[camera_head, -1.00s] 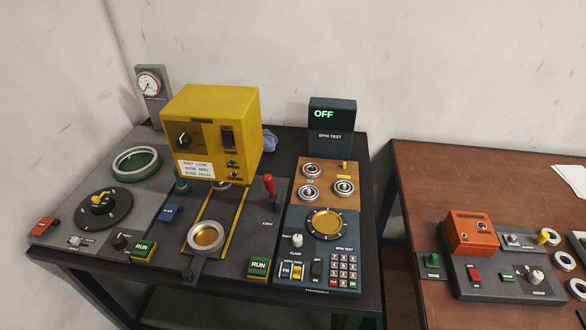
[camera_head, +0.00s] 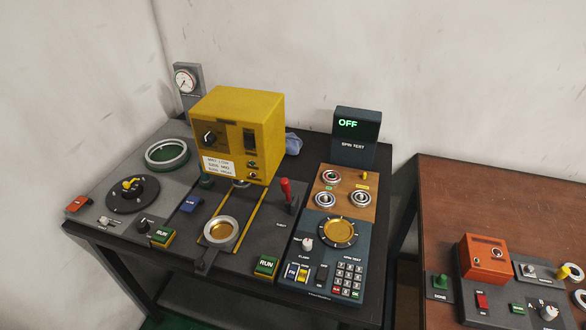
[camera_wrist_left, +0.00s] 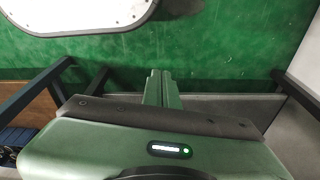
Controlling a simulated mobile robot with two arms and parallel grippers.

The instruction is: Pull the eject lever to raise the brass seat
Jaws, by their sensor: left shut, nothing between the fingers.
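The eject lever (camera_head: 286,189) has a red handle and stands upright on the dark panel, right of the yellow box. The brass seat (camera_head: 221,233) is a gold disc inside a pale ring, between yellow rails in front of the yellow box. My left gripper (camera_wrist_left: 160,76) shows only in the left wrist view. Its two green fingers are together with nothing between them, away from the lever and seat. My right gripper is in neither view.
A yellow box (camera_head: 237,133) stands behind the seat. Green RUN buttons (camera_head: 266,266) sit at the panel's front edge. The spin test panel (camera_head: 322,258) is to the right. A gap separates this bench from the brown table (camera_head: 480,200). Green floor (camera_wrist_left: 220,50) shows in the wrist view.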

